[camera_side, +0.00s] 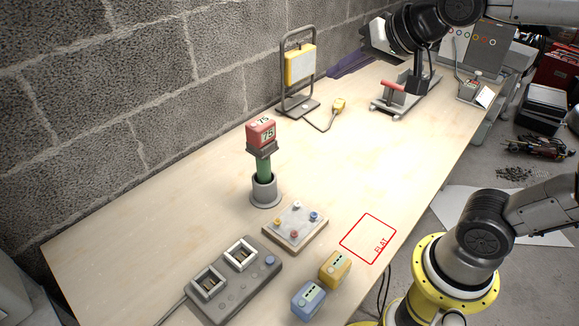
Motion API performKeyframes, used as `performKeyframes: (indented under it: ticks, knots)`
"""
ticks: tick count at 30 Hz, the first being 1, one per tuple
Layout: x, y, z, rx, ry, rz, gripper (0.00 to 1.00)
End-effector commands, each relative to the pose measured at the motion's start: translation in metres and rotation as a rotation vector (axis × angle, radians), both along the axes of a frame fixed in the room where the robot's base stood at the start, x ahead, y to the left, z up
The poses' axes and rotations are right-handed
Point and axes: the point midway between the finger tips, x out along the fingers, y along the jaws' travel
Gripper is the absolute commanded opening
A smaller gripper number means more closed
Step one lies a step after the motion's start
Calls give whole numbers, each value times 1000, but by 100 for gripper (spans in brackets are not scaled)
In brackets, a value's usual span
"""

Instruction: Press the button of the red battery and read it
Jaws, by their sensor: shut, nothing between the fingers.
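The red battery (260,132) sits upright on a dark collar at the top of a green post (264,168). The post stands in a grey round cup (265,190) on the bench. White patches on the battery's top and front both read "75". I cannot make out its button. My gripper (416,84) is at the upper right, pointing down and far from the battery. It is small and dark against the metal fixture there; it is shut and holds nothing.
A yellow battery (335,268) and a blue battery (309,300) stand at the front. A two-bay charger (222,284), a button panel (295,228) and a red "FLAT" square (368,238) are nearby. A framed lamp (300,65) and a red-handled fixture (392,90) stand behind.

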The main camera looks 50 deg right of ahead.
Motion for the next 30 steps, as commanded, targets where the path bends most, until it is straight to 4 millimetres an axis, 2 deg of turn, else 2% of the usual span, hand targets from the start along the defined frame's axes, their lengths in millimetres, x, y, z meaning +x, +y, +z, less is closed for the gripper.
performKeyframes:
  ticks: [1, 3, 6, 9, 12, 15, 30]
  knots:
    - [-34, -6, -10, -53, 32, 36, 0]
    - [-75, -9, -31, -134, 98, 113, 0]
    - [-118, -8, -63, -231, 204, 243, 0]
    - [-142, -5, -88, -294, 297, 363, 0]
    - [-152, -4, -97, -334, 346, 443, 0]
    - [-153, -4, -97, -357, 352, 475, 0]
    - [-152, -4, -96, -361, 350, 480, 0]
